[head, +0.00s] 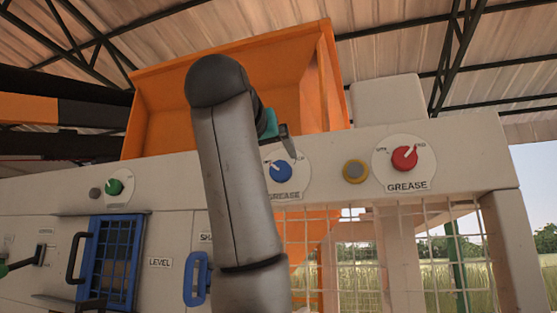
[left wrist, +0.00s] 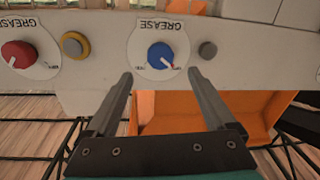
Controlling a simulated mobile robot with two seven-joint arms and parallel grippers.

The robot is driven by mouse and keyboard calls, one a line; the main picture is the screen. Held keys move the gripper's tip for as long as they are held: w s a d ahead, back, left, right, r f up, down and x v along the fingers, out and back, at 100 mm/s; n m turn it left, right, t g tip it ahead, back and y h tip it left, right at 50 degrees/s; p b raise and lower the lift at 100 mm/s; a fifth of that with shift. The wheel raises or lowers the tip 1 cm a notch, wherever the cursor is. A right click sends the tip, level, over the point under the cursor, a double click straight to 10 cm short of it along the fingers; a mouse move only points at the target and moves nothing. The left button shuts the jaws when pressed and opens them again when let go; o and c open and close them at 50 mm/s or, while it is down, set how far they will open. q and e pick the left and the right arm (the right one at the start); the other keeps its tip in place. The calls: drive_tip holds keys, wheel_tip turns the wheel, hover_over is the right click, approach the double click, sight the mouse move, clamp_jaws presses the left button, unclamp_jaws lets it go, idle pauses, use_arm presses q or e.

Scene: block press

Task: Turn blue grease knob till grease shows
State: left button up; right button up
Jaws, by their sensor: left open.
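The blue grease knob (head: 281,170) sits on a round white dial plate on the machine's pale panel, partly hidden behind my left arm in the head view. It shows whole in the left wrist view (left wrist: 160,55), upside down, with a white pointer mark toward the lower right. My left gripper (head: 287,137) is at the top edge of the dial in the head view. In the left wrist view my left gripper (left wrist: 161,75) is open and empty. Its fingertips appear either side of the knob; contact cannot be told. My right gripper is not in view.
A red grease knob (head: 404,158) and a yellow-ringed button (head: 355,171) lie to the right. An orange hopper (head: 160,110) rises behind the panel. A grey button (left wrist: 207,49) is beside the blue dial.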

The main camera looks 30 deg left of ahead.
sight(279, 170)
use_arm(q)
drive_tip(key=p+x, duration=0.3)
drive_tip(key=x, duration=0.5)
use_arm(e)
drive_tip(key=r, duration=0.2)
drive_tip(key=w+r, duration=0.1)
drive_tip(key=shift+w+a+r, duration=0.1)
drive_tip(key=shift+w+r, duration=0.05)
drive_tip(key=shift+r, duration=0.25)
use_arm(q)
drive_tip(key=c, duration=1.4)
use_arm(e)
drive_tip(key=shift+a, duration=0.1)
